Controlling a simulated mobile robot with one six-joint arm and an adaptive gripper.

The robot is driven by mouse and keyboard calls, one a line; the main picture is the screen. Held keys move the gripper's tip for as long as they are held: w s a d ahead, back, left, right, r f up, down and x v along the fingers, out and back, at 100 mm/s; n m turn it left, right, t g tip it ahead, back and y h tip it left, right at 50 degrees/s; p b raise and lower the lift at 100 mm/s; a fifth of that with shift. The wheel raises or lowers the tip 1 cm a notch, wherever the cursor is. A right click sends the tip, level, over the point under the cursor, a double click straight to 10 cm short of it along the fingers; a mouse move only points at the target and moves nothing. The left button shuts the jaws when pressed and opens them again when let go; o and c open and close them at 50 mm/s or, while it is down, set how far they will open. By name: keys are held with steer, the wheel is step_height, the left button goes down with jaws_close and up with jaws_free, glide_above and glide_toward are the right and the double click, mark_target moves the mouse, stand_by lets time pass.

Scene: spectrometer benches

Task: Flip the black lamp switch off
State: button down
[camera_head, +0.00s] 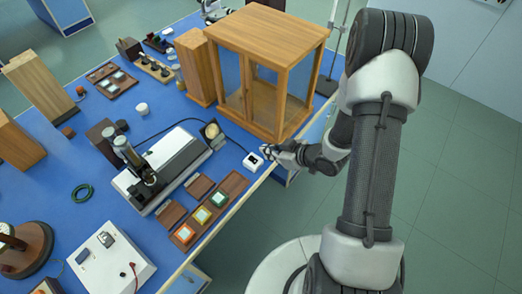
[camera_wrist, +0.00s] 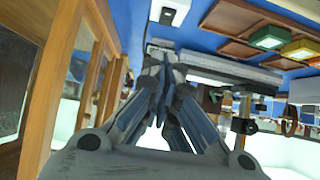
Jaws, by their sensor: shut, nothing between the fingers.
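The lamp switch is a small white box (camera_head: 252,163) with a black rocker on top, on the blue bench near its right edge in the head view. In the wrist view the white box (camera_wrist: 172,8) shows at the top, with the dark rocker (camera_wrist: 167,16) on its face. My gripper (camera_head: 268,151) is close beside the box, at its upper right in the head view. In the wrist view my gripper (camera_wrist: 163,60) has its fingertips together and empty, pointing toward the box. A small gap seems to lie between them; contact cannot be told.
A wood-framed glass cabinet (camera_head: 270,70) stands close behind my gripper; its frame (camera_wrist: 62,75) fills the left of the wrist view. A spectrometer (camera_head: 160,165) and a wooden tray of coloured samples (camera_head: 232,187) stand left and below. The floor right of the bench is clear.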

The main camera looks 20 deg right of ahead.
steer(key=shift+v, duration=1.75)
steer(key=b, duration=0.1)
steer(key=a+b, duration=0.1)
steer(key=b, duration=0.1)
steer(key=shift+w+a+r+b, duration=0.1)
steer(key=shift+w+r+b, duration=0.15)
steer(key=shift+r+b, duration=0.05)
